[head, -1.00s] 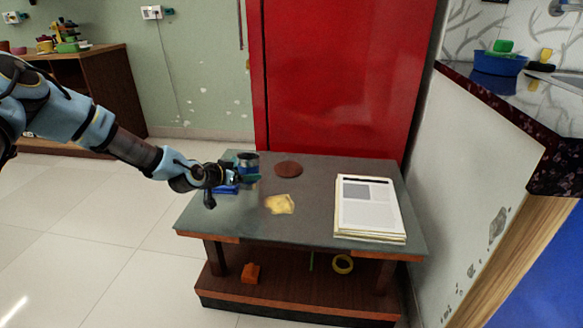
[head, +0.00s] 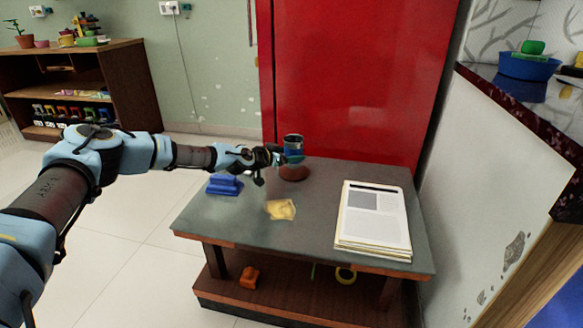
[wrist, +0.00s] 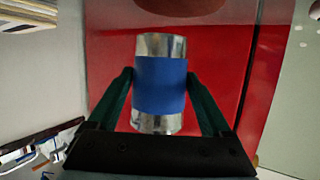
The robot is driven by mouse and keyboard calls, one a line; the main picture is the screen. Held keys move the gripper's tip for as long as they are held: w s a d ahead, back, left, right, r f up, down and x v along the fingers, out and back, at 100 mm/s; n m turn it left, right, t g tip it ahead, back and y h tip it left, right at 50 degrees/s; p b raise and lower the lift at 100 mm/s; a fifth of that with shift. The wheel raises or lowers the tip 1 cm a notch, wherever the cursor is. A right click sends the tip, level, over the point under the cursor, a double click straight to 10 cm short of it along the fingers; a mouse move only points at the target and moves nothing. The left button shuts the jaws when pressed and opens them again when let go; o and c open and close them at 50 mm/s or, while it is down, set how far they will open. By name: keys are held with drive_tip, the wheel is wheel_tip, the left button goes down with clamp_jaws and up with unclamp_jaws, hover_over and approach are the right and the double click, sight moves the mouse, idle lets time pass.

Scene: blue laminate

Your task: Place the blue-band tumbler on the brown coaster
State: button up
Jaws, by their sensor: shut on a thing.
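The blue-band tumbler (head: 293,146) is a metal cup with a blue band around its middle. My gripper (head: 281,155) is shut on it, with one dark green finger on each side, as the wrist view (wrist: 160,92) shows. In the head view the tumbler appears upright, just above the brown coaster (head: 294,173). The coaster is a round reddish-brown disc toward the back of the grey table. I cannot tell how large the gap between tumbler and coaster is. Part of the coaster is hidden behind the tumbler.
A red panel (head: 350,80) stands behind the table. The front left tabletop is clear.

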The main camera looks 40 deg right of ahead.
sight(288, 166)
drive_tip(key=shift+w+a+f, duration=0.1)
drive_tip(key=shift+w+f, duration=0.05)
drive_tip(key=shift+f, duration=2.05)
drive_tip(key=shift+f+b, duration=0.15)
drive_tip(key=shift+b, duration=0.35)
drive_tip(key=o, duration=1.3)
drive_tip(key=shift+o, duration=0.2)
drive_tip(key=shift+r+p, duration=0.2)
drive_tip(key=shift+p, duration=0.1)
drive_tip(key=shift+a+r, duration=0.15)
drive_tip(key=shift+a, duration=0.15)
drive_tip(key=p+v, duration=0.1)
drive_tip(key=v, duration=0.9)
drive_tip(key=shift+a, duration=0.2)
drive_tip(key=shift+a+r, duration=0.15)
drive_tip(key=shift+a, duration=0.35)
